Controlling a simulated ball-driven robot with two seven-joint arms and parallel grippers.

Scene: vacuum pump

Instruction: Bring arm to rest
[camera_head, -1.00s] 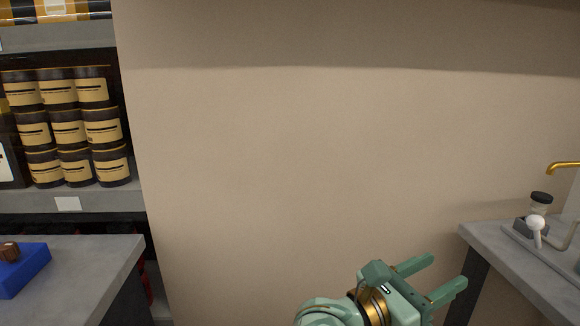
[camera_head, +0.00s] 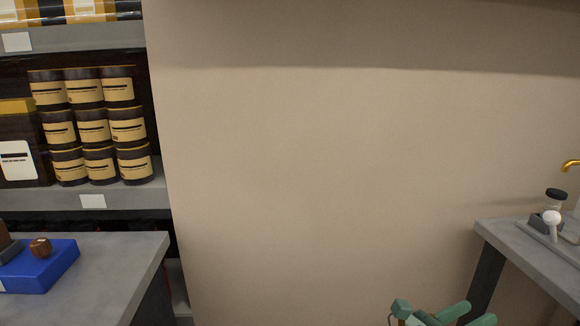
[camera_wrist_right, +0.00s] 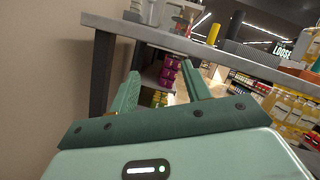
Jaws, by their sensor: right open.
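My right gripper (camera_head: 468,316) shows at the bottom edge of the head view, right of centre, in front of the beige wall. Only its green fingers and part of its body are in frame. In the right wrist view the two green fingers (camera_wrist_right: 162,88) stand apart with nothing between them. The gripper is open and empty, below the level of the grey table on the right (camera_head: 520,255). My left gripper is not in either view.
A grey table (camera_head: 110,255) at left holds a blue tray (camera_head: 45,272) with a brown knob. Behind it, shelves carry several dark jars (camera_head: 92,125). The right table holds a small pump-like device (camera_head: 551,222). Bare wall (camera_head: 320,170) fills the middle.

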